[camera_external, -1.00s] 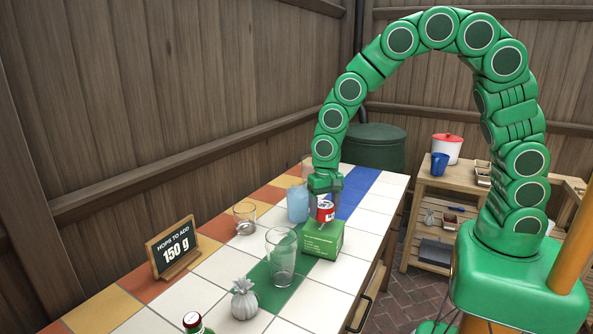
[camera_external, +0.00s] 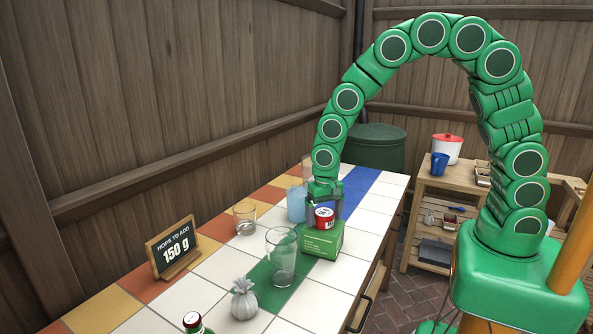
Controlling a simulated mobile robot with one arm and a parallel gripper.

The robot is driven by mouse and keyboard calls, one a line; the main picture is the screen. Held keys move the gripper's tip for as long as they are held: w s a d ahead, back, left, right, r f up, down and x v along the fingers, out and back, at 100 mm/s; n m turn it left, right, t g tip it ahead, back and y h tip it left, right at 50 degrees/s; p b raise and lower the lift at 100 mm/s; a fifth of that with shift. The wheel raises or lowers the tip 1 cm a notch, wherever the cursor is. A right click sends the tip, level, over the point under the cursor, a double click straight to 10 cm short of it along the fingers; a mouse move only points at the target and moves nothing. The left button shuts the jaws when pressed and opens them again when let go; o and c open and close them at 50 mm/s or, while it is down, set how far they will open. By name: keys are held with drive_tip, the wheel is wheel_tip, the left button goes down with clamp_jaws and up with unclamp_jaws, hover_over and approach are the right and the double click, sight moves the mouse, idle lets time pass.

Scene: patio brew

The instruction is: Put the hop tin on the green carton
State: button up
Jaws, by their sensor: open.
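The hop tin (camera_external: 324,219) is small, red and white, and stands on top of the green carton (camera_external: 322,241). The carton sits on the tiled counter, right of a tall clear glass. My gripper (camera_external: 324,208) is open above the carton, its fingers reaching down around the tin. The far finger is partly hidden, and I cannot tell whether either finger touches the tin.
A tall clear glass (camera_external: 281,257) stands close in front of the carton. A blue container (camera_external: 297,204) is just behind it.

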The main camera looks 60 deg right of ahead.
sight(324, 212)
wheel_tip(324, 212, up, 12)
drive_tip(key=shift+r, duration=0.15)
idle(0.5)
drive_tip(key=s+d+r+n, duration=0.2)
drive_tip(key=s+d, duration=0.2)
drive_tip(key=s, duration=0.7)
drive_tip(key=s+d+r+n+g, duration=0.1)
drive_tip(key=s+d+r+n, duration=0.2)
drive_tip(key=s, duration=0.8)
drive_tip(key=s+d+r+n, duration=0.2)
drive_tip(key=s+d, duration=0.5)
drive_tip(key=s, duration=0.4)
drive_tip(key=shift+r+g, duration=0.4)
drive_tip(key=shift+r, duration=0.3)
